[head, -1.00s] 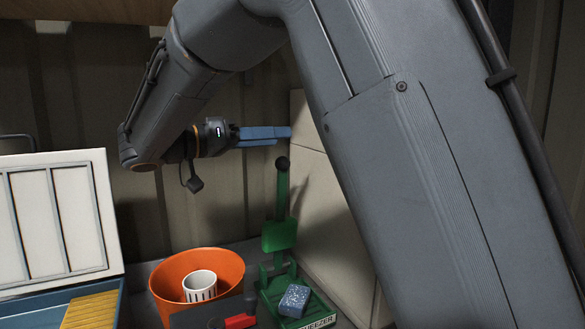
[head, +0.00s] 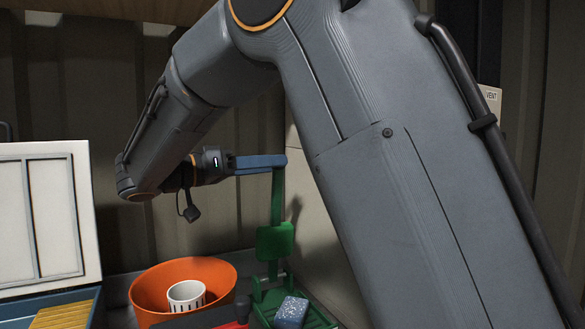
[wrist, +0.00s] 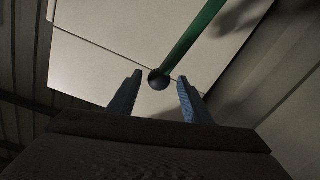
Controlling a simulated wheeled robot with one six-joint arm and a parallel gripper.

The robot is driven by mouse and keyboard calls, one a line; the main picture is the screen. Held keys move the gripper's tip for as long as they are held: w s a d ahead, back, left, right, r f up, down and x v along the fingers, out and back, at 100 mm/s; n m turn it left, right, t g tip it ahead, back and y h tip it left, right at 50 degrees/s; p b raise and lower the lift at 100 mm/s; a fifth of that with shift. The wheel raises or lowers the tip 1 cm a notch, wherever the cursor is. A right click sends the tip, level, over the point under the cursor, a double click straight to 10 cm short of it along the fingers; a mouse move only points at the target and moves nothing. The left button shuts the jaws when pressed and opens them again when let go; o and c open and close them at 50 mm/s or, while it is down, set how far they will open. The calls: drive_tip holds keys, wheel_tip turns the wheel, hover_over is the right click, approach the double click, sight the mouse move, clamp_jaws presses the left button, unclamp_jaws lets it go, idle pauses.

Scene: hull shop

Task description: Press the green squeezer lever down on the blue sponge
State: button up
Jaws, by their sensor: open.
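The green squeezer lever (head: 276,205) stands upright in the head view, with a green press plate (head: 275,241) partway down it. In the wrist view the lever (wrist: 190,45) ends in a dark ball knob (wrist: 158,79). My gripper (head: 286,160) is at the lever's top and hides the knob in the head view. In the wrist view my gripper (wrist: 159,82) is open, with one blue finger on each side of the knob and gaps between. The blue sponge (head: 291,311) lies on the green squeezer base (head: 268,297), below the raised plate.
An orange bowl (head: 147,289) with a white slotted cup (head: 187,296) stands left of the squeezer. A blue box with an open white lid (head: 40,215) is at far left. A pale panel (head: 312,246) stands close behind the lever on the right.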

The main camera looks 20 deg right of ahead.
drive_tip(key=p+x, duration=0.2)
drive_tip(key=x, duration=0.5)
drive_tip(key=shift+s, duration=0.1)
drive_tip(key=shift+c, duration=0.3)
clamp_jaws()
